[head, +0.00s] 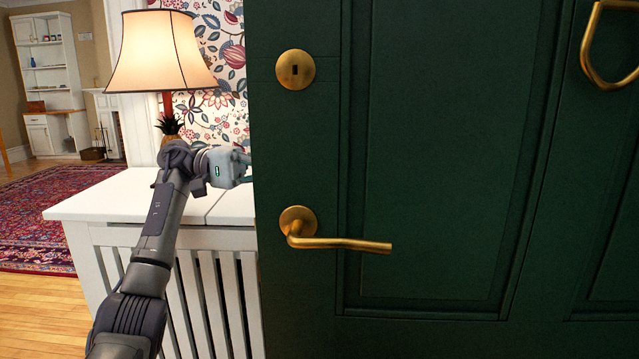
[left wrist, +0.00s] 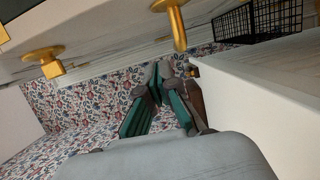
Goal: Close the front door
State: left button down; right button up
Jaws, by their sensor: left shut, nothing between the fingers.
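The front door (head: 450,150) is a dark green panelled door that fills the right of the head view, its free edge at the left. It has a brass lever handle (head: 340,243) and a brass lock plate (head: 295,70). It stands ajar in front of the wallpapered wall. My left gripper (head: 241,166) is at the door's left edge, its fingertips hidden behind it. The left wrist view shows the fingers (left wrist: 164,82) shut and empty, near a pale surface with brass fittings (left wrist: 175,25); I cannot tell whether they touch it. My right gripper is out of view.
A white slatted cabinet (head: 120,203) stands behind my left arm, with a lit lamp (head: 160,55) on it. A black wire basket (left wrist: 262,20) shows in the left wrist view. A red rug (head: 30,225) and open wood floor lie at left.

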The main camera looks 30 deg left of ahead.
aim_at(314, 187)
pick_arm(q)
jog(key=x, duration=0.7)
jog(key=shift+d+f, duration=0.2)
jog(key=shift+d, duration=0.05)
jog(key=shift+s+d+r+b, duration=0.1)
jog(key=shift+s+d+b, duration=0.15)
jog(key=shift+s+d, duration=0.45)
jog(key=shift+s+d+b, duration=0.25)
jog(key=shift+s+d, duration=0.2)
jog(key=shift+s, duration=0.55)
